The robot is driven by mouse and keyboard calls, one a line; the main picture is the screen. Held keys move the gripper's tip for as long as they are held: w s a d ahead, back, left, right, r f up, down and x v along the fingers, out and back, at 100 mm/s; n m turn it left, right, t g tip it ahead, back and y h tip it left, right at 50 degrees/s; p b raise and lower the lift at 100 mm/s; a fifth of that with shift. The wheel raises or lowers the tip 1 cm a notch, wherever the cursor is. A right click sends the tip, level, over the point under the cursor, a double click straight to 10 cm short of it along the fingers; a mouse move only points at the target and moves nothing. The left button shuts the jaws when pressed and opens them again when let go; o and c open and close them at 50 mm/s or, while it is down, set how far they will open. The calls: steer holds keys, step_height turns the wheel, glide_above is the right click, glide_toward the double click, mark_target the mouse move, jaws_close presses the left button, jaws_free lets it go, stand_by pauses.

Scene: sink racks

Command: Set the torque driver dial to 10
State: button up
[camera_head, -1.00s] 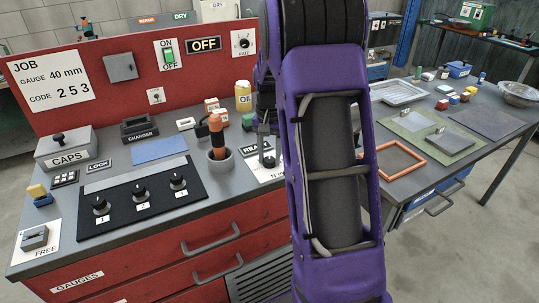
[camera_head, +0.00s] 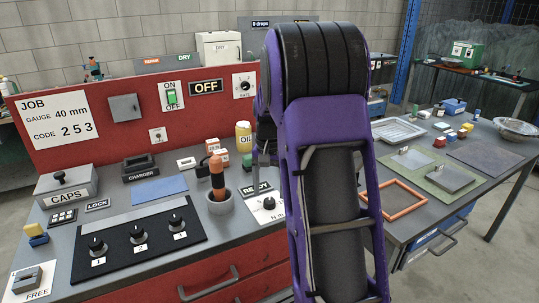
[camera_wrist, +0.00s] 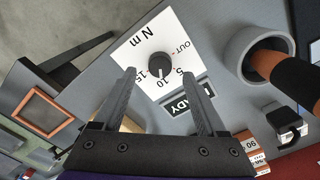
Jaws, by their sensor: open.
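The torque dial is a black knob (camera_wrist: 160,65) on a white plate (camera_wrist: 142,43) marked N m, 5, 10, 15 and OUT. In the head view the knob (camera_head: 268,203) shows just left of my arm. I cannot clearly tell where its pointer stands. The torque driver (camera_head: 217,174), with an orange and black handle, stands upright in a grey round holder (camera_head: 220,205); its handle also shows in the wrist view (camera_wrist: 290,72). My gripper (camera_wrist: 161,74) is open and empty above the plate. In the wrist view the knob appears between the fingertips; contact is not visible.
The READY label (camera_wrist: 194,96) lies beside the plate. Behind are a black charger (camera_head: 139,168) and a yellow oil bottle (camera_head: 243,137). Three numbered knobs (camera_head: 138,236) sit on a black panel at left. An orange frame (camera_head: 390,198) lies on the right table.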

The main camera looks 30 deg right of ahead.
mark_target(269, 200)
step_height(269, 200, up, 14)
steer(key=p, duration=0.1)
steer(key=shift+r, duration=0.2)
stand_by(0.3)
